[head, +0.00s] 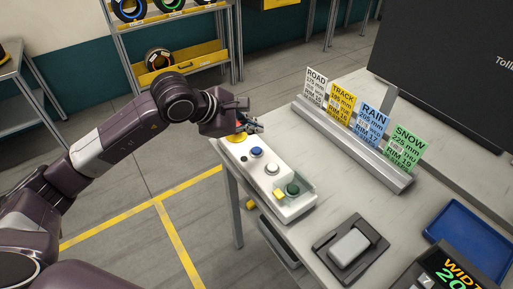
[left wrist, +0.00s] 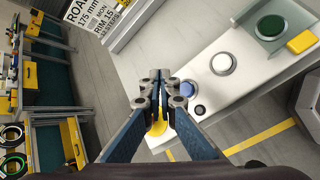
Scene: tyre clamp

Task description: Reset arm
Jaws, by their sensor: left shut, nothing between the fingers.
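My left gripper (head: 252,122) reaches in from the left and is over the far end of a white button box (head: 262,172) on the table. In the left wrist view its fingers (left wrist: 160,85) are together with nothing between them. A yellow button (head: 237,137) lies just below the gripper, partly hidden by it; I cannot tell whether they touch. The box also carries a blue button (head: 257,152), a white button (head: 272,169) and a green button (head: 292,189). My right gripper is not in view.
A rack of cards marked ROAD, TRACK, RAIN and SNOW (head: 405,150) stands behind the box. A dark tray with a grey block (head: 349,246), a blue tray (head: 470,240) and a display (head: 455,275) are nearer. Shelves with tyres (head: 160,60) stand at the back.

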